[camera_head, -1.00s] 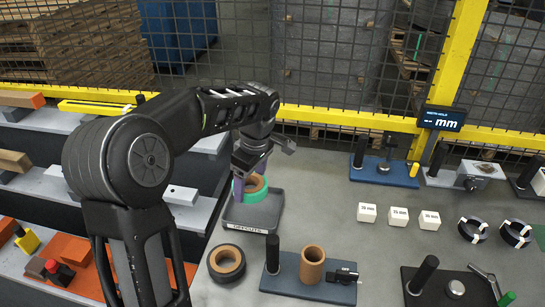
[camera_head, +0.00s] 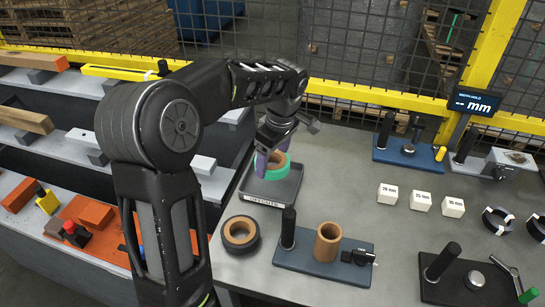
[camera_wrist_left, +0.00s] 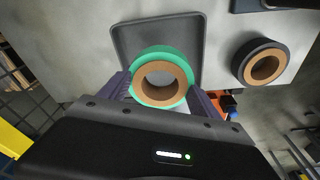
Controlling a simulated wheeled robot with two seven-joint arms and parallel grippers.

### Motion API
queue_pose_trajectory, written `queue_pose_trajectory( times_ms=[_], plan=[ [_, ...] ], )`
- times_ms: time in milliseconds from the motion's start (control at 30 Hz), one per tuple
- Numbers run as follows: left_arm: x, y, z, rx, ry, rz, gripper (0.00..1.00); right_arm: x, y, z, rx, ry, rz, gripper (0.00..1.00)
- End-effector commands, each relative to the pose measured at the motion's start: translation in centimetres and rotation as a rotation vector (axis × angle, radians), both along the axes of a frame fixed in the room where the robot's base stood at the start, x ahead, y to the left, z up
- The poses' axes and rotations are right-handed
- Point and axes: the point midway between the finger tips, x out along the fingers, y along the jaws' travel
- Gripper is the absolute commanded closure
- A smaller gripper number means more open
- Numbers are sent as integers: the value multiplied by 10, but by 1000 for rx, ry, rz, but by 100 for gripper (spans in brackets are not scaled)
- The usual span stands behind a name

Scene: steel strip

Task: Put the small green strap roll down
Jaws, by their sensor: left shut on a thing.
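The small green strap roll (camera_head: 281,173) has a green outside and a brown core; it also shows in the left wrist view (camera_wrist_left: 160,52). My left gripper (camera_head: 270,160) is shut on it, with a purple finger on either side in the wrist view (camera_wrist_left: 161,90). The roll is over the dark tray marked OFFCUTS (camera_head: 293,192), within its outline in the head view. I cannot tell whether it touches the tray floor. The gripper partly hides the roll in the head view. My right gripper is not in view.
A black strap roll (camera_head: 229,238) lies near the tray's front. A blue stand with a brown core (camera_head: 327,246) is to its right. White labelled blocks (camera_head: 421,200) and black rings (camera_head: 497,221) lie further right. Stepped shelves (camera_head: 85,148) stand left; mesh fencing is behind.

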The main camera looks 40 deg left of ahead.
Motion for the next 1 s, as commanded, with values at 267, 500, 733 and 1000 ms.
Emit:
queue_pose_trajectory(
  times_ms=[267, 500, 733, 1000],
  plan=[
    [0, 0, -35, 0, 1, 0, 72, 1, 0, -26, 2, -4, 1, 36],
    [0, 0, -50, 0, 1, -1, 72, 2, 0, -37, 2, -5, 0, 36],
    [0, 0, -52, 0, 0, -1, 72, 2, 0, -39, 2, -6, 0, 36],
    [0, 0, -52, 0, 0, 0, 72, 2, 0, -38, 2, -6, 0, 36]
  ],
)
